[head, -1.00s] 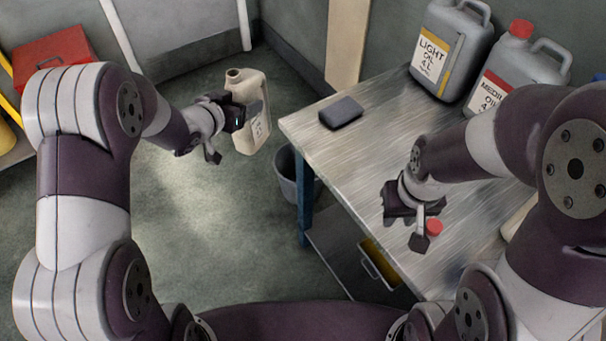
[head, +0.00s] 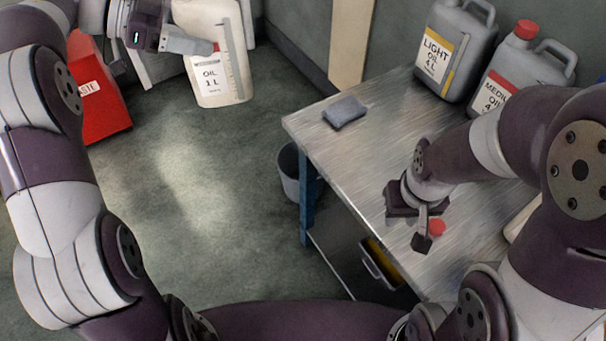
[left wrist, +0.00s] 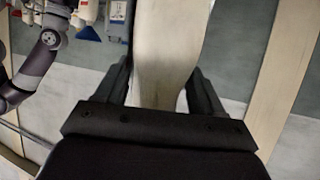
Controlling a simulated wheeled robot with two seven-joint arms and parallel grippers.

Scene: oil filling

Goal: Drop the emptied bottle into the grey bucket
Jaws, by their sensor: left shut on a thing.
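The bottle (head: 216,78) is cream-coloured with a label reading "OIL 1 L" and a level scale; it is up at the top of the head view, its top cut off by the frame. My left gripper (head: 188,42) is shut on it and holds it in the air, close to the camera. In the left wrist view the bottle (left wrist: 165,60) stands between the two fingers. The grey bucket (head: 290,172) is on the floor beside the table's left side, partly hidden by the table's leg. My right gripper (head: 427,222) hangs over the table beside a red cap (head: 437,227); its jaw opening is unclear.
The metal table (head: 380,150) bears a grey sponge (head: 344,111), a light oil can (head: 452,50) and a medium oil can (head: 515,65). A red waste bin (head: 103,105) stands at the left. The floor between is clear.

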